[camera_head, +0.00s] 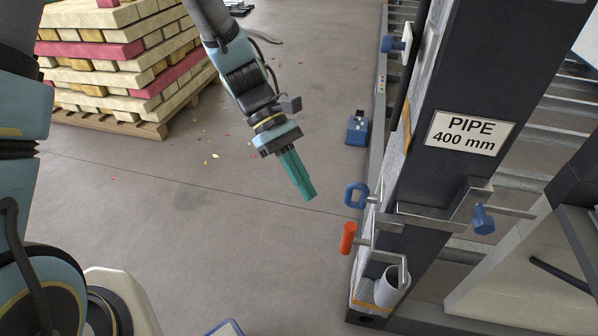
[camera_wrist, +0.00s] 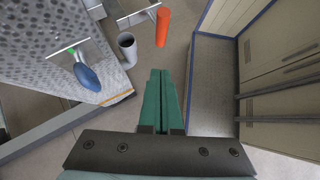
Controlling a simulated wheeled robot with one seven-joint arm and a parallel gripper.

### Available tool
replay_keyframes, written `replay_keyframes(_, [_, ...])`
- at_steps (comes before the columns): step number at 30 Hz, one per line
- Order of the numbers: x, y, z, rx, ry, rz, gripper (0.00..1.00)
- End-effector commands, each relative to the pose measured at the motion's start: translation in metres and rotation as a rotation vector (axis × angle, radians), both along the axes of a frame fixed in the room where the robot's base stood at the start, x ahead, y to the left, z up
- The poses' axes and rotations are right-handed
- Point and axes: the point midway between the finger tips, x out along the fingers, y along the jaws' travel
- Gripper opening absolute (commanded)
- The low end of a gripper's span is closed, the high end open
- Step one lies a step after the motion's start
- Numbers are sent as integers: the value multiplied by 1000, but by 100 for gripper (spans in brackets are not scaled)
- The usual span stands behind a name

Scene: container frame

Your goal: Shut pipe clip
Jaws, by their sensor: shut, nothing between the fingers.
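My gripper (camera_head: 308,192) hangs at the centre of the head view, its green fingers pressed together and empty. In the wrist view the shut fingers (camera_wrist: 161,76) point up the picture. The pipe clip's orange handle (camera_head: 347,238) sticks up from thin metal bars at the lower right, below and right of my fingertips, apart from them. The orange handle (camera_wrist: 163,27) stands just beyond my fingertips in the wrist view. A short grey-white pipe (camera_head: 388,288) sits beside it; its open end (camera_wrist: 127,47) also shows. I cannot tell how far the clip is open.
A dark post with a "PIPE 400 mm" sign (camera_head: 472,132) rises behind the clip. A blue ring handle (camera_head: 355,195) and blue knobs (camera_head: 483,219) jut out nearby. A pallet of stacked bars (camera_head: 120,55) stands back left. The floor between is mostly clear.

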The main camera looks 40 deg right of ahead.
Motion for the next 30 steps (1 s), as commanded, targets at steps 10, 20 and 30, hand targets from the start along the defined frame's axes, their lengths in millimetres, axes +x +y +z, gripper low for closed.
replay_keyframes(10, [-52, -3, -32, 0, -1, -3, 0])
replay_keyframes(20, [-73, -4, -34, -1, -3, -1, 0])
replay_keyframes(30, [-74, -5, -34, -1, -3, -1, 0])
